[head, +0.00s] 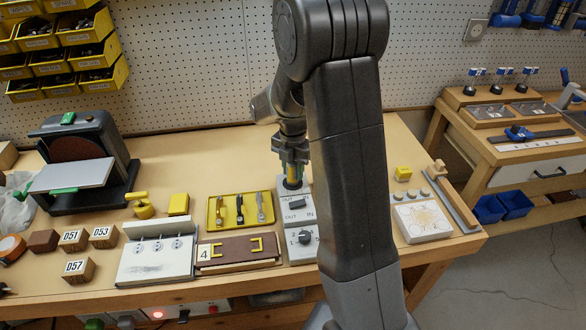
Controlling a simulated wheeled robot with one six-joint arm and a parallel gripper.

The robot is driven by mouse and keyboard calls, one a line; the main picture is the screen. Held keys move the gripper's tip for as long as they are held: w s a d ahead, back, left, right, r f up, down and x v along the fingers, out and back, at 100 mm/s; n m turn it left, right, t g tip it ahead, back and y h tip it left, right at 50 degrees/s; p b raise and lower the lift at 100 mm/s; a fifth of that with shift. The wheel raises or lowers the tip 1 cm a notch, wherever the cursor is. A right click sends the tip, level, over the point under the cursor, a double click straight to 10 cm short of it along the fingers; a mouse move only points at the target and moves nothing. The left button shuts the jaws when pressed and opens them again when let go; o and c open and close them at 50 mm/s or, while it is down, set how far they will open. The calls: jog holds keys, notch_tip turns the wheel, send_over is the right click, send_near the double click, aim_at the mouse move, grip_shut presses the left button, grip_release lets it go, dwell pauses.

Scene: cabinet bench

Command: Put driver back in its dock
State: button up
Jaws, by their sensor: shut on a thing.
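My gripper (292,157) points down over the back end of a light grey panel box near the middle of the bench. The driver looks upright. Its lower end meets a dark round spot, apparently the dock (292,185), on top of the grey box (301,250). I cannot tell whether the driver is inside the dock or just above it. The fingers and wrist hide its upper part.
The box has a switch (297,204) and a knob (305,237). A yellow tray (212,221) of tools and a brown board (240,250) lie to its left. A sander (80,160) stands farther left. My arm hides the bench right of the box.

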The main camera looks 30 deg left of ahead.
jog(key=shift+f+b, duration=0.55)
jog(key=shift+f, duration=0.25)
dwell(0.6)
jog(key=o, duration=1.3)
jog(key=shift+c, duration=0.2)
jog(key=shift+r+p, duration=2.55)
jog(key=shift+r, duration=0.95)
